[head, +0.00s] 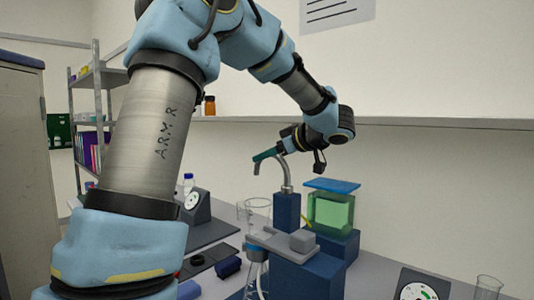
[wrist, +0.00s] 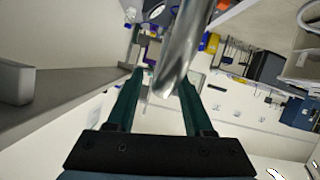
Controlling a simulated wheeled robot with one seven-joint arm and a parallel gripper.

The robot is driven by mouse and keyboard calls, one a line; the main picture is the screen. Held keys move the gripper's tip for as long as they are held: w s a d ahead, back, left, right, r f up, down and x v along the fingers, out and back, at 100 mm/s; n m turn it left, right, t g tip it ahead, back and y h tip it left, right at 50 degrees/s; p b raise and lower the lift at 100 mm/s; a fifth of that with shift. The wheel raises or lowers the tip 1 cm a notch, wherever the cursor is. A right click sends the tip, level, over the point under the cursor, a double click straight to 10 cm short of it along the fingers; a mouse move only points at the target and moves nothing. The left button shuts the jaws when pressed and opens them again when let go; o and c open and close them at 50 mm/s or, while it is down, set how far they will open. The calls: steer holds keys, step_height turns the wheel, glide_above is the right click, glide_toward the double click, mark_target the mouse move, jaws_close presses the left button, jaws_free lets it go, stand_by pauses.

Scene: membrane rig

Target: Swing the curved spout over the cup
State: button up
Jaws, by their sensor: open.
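The curved spout (head: 287,176) is a bent metal tube rising from a dark blue block (head: 287,212) in the head view. My gripper (head: 264,155) is at the top of its bend, with teal fingers pointing left and partly hiding it. In the wrist view the shiny spout (wrist: 181,45) runs between the two open fingers of my gripper (wrist: 161,78); I cannot tell whether either finger touches it. A clear glass vessel (head: 257,210), which may be the cup, stands left of the blue block, below the spout's left side.
A green-filled tank (head: 331,212) with a blue lid stands right of the spout. A grey-topped blue block (head: 300,268) and a flask (head: 256,271) are in front. Gauges (head: 194,202) stand on the bench, and a wall ledge (head: 420,122) runs behind.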

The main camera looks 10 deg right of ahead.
jaws_close()
stand_by(0.4)
stand_by(1.0)
